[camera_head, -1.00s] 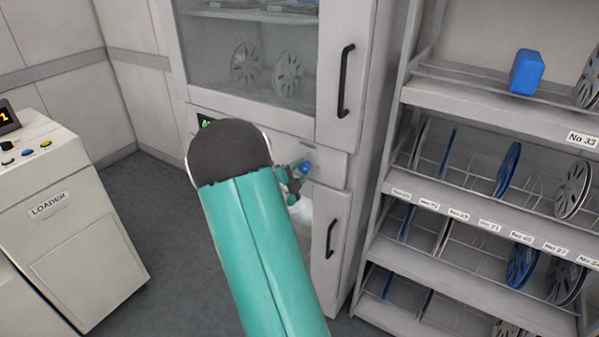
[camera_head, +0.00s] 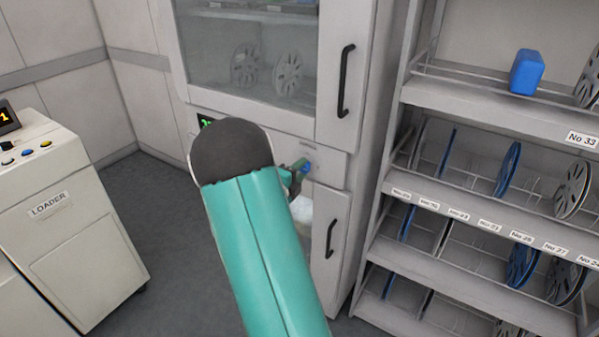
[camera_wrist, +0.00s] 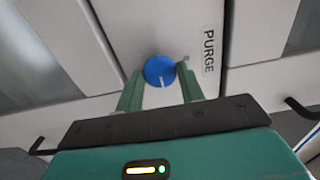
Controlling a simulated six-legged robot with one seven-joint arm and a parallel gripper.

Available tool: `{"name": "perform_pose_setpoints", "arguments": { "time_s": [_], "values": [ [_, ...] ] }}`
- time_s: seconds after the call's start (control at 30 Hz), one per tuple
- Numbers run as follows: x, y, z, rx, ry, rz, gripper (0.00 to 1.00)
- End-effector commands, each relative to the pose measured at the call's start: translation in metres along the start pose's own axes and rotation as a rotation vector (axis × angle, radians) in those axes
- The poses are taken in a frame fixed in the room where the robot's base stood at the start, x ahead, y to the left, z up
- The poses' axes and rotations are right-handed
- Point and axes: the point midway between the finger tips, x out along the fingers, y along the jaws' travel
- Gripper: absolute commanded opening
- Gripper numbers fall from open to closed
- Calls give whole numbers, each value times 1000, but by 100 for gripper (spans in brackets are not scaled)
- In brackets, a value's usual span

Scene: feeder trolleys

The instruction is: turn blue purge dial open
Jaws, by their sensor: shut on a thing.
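The blue purge dial (camera_wrist: 159,71) is a round knob with a short white mark, on the pale cabinet front in the wrist view. A PURGE label (camera_wrist: 209,50) is beside it. My gripper (camera_wrist: 159,70) has its two green fingers on either side of the dial, shut on it. In the head view the dial (camera_head: 307,168) is a small blue spot on the cabinet's middle panel. There my teal arm hides much of the gripper.
The cabinet has a glass door (camera_head: 255,50) above, with reels behind it, and black handles (camera_head: 345,80). A reel rack (camera_head: 480,190) stands on the right. The loader (camera_head: 60,230) stands on the left, with open floor between it and the cabinet.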

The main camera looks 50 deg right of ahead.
Motion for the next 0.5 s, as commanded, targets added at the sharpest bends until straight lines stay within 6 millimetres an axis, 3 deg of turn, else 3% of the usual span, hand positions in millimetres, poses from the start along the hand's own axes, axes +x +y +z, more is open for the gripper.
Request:
{"name": "perform_pose_setpoints", "arguments": {
  "time_s": [0.1, 0.13, 0.23, 0.5],
  "values": [
    [-1, 1, 0, 0, -1, 2, 15],
    [-1, 1, 0, 0, -1, 2, 40],
    [-1, 1, 0, 0, -1, 2, 58],
    [-1, 0, 0, -1, 0, 1, 58]
  ]
}}
